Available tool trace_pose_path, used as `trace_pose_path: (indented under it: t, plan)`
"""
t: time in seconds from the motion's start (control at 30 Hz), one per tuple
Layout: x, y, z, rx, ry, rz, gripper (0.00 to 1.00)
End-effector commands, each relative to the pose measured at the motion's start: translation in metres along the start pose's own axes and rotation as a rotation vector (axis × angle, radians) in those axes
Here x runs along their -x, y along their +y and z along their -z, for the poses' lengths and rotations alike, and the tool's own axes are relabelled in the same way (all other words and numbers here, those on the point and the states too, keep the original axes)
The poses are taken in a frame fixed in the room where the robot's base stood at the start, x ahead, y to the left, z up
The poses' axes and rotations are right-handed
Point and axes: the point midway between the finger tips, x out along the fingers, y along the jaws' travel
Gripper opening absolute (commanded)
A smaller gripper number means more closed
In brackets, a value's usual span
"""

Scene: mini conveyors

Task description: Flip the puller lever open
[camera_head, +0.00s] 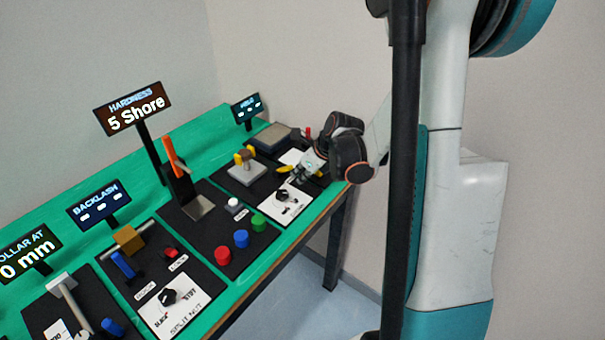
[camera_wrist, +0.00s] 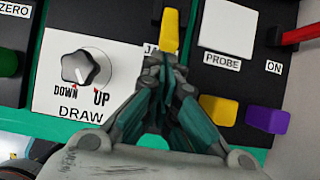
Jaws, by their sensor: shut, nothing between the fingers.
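A yellow lever (camera_wrist: 170,30) stands at the top centre of the wrist view, on a black panel beside a partly hidden label reading "JA". I take it to be the puller lever. In the head view the yellow lever (camera_head: 285,169) is just left of my gripper (camera_head: 297,176). The yellow-topped puller (camera_head: 244,160) on a pale base is further left. My gripper (camera_wrist: 163,70) is shut and empty, its fingertips right at the lower end of the lever. Whether they touch it I cannot tell. The gripper hides the rest of the label.
A DRAW knob (camera_wrist: 84,68) marked DOWN and UP is left of my fingers. A white PROBE pad (camera_wrist: 227,28), a yellow block (camera_wrist: 218,108) and a purple block (camera_wrist: 267,120) are to the right. A red lever (camera_wrist: 300,35) is at the upper right.

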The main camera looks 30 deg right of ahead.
Motion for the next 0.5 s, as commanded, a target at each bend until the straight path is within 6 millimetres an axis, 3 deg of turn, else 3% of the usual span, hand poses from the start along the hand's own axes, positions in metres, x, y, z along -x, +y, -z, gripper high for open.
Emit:
trace_pose_path:
  t: [0.5]
  plan:
    - [0.0039,-0.0006,-0.0044,0.001,0.049,-0.001,0.0]
